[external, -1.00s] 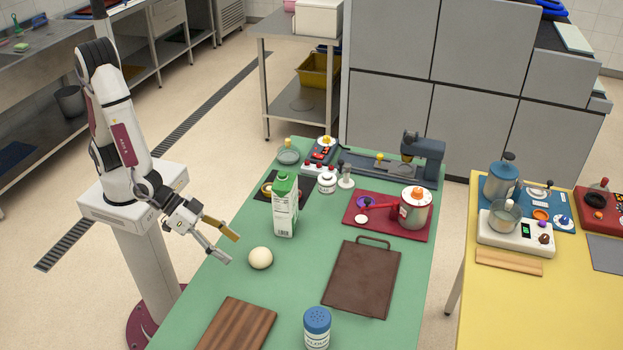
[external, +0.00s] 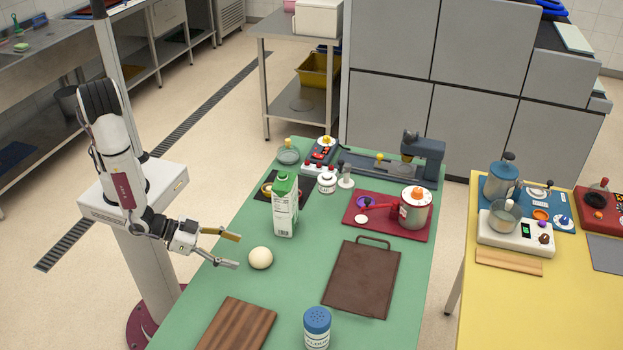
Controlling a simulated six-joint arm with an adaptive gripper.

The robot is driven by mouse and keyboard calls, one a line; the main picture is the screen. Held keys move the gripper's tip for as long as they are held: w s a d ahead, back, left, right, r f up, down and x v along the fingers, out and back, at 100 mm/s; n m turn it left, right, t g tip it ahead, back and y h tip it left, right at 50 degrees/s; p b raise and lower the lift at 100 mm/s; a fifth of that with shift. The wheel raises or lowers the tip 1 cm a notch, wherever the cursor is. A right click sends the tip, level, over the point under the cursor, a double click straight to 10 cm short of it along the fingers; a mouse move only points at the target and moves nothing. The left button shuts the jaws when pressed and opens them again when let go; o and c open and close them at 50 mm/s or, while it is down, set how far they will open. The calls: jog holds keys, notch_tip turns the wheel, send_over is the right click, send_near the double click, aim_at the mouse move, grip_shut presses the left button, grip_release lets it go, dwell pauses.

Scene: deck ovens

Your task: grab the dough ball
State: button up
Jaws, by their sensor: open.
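The dough ball (external: 260,258) is a pale cream ball resting on the green table (external: 283,322), left of the brown board. My gripper (external: 238,252) is open and empty, with its two fingers pointing right toward the dough ball. The fingertips are close to the left side of the ball. From this view I cannot tell the exact gap or height between the fingers and the ball.
A milk carton (external: 285,207) stands just behind the dough ball. A brown board (external: 362,280) lies to its right, a striped wooden board (external: 236,326) in front. A blue-lidded shaker (external: 317,328) stands at the front. A red tray (external: 352,222) holds a pot (external: 414,212).

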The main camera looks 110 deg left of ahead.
aim_at(256, 256)
jog(key=shift+x, duration=1.3)
jog(key=shift+a+x, duration=0.15)
jog(key=shift+x, duration=1.15)
jog(key=shift+a+x, duration=0.1)
jog(key=shift+x, duration=1.2)
jog(key=shift+s, duration=0.15)
jog(key=c, duration=1.1)
